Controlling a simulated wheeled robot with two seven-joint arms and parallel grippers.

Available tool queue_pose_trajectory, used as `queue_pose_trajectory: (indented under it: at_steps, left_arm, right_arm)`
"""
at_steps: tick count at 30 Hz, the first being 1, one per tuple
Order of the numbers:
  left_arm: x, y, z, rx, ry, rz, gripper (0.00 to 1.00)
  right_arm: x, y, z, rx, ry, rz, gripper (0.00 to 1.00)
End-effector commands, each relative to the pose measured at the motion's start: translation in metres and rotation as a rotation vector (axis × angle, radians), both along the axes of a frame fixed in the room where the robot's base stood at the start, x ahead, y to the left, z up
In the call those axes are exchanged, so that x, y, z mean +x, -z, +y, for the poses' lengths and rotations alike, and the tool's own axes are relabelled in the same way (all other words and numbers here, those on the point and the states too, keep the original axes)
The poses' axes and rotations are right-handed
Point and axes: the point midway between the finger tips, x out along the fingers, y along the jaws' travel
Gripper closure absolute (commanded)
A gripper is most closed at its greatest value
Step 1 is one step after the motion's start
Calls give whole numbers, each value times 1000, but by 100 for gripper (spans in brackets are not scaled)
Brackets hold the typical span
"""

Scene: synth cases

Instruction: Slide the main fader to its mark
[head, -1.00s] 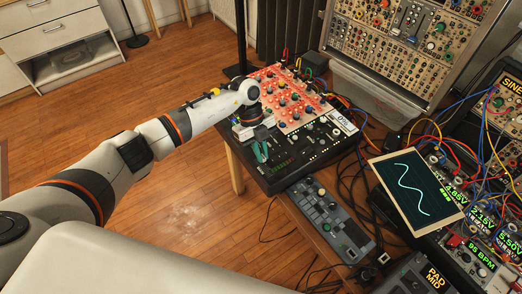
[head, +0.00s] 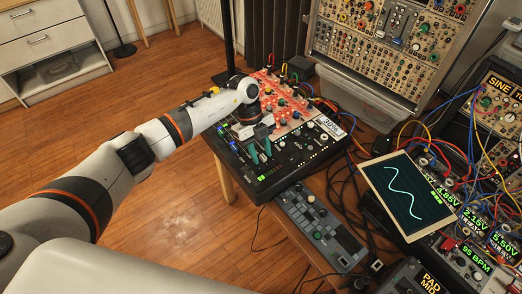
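The black mixer console (head: 290,160) stands on the table corner, with a red-and-white knob panel at its back. A small display (head: 330,126) on its right edge seems to read 30%. My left gripper (head: 261,150) is low over the console's front left, its teal fingertips pointing down. A gap shows between the fingertips, and I see nothing held in it. The main fader is not clear; the gripper may cover it. A green lit indicator (head: 265,178) glows at the console's front left. My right gripper is not in view.
A grey controller (head: 318,227) lies in front of the console. A tablet with a wave trace (head: 405,196) and cabled modules are at the right. A modular rack (head: 385,45) stands behind. Cables hang over the table edge; the wooden floor at left is clear.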

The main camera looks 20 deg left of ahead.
Motion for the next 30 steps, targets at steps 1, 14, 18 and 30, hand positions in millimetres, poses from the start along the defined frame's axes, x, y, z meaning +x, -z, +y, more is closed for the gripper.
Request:
queue_pose_trajectory:
  at_steps: [1, 14, 18, 30]
  left_arm:
    - [0, 0, 0, 0, 1, 0, 65]
    - [7, -22, 7, 0, 0, -4, 65]
    - [15, -50, 17, 0, 0, -4, 65]
    - [29, -107, 34, 1, 0, -1, 65]
  right_arm:
    - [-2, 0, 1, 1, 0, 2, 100]
    - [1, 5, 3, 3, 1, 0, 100]
    - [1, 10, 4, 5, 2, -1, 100]
    - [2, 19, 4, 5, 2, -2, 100]
